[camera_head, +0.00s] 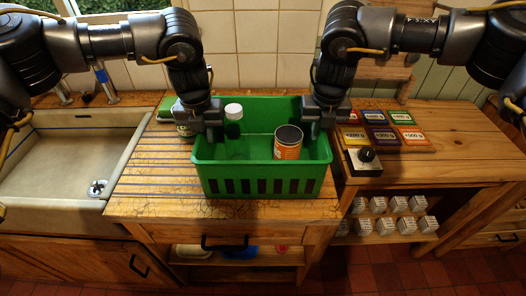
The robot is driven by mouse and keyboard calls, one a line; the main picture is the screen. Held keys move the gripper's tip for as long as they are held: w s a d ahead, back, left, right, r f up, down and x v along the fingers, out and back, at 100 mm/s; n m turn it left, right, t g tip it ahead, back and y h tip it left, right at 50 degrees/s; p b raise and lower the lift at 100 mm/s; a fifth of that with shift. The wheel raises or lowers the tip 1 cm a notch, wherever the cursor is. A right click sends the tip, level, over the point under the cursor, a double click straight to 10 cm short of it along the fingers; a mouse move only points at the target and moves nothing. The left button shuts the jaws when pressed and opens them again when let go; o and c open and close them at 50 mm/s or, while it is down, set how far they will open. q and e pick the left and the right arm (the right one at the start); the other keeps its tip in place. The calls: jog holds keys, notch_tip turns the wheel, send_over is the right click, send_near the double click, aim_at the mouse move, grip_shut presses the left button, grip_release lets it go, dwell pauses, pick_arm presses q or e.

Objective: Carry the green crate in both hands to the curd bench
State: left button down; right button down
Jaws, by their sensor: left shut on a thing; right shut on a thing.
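The green crate (262,185) sits on the wooden worktop in the middle, upright, with its slotted front wall facing me. The fingertips are partly hidden at the rim. I cannot tell from the picture which surface is the curd bench.
A sink (60,165) lies at the left. On the right wooden bench (450,165) are several coloured cards (376,117) and a black-knobbed device (363,160) close to the crate. Several white blocks (385,226) sit on the shelf below. The right bench's right part is clear.

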pick_arm(q)
jog(key=shift+r, duration=0.15)
pick_arm(e)
jog(key=shift+w+r, duration=0.1)
jog(key=shift+r, duration=0.05)
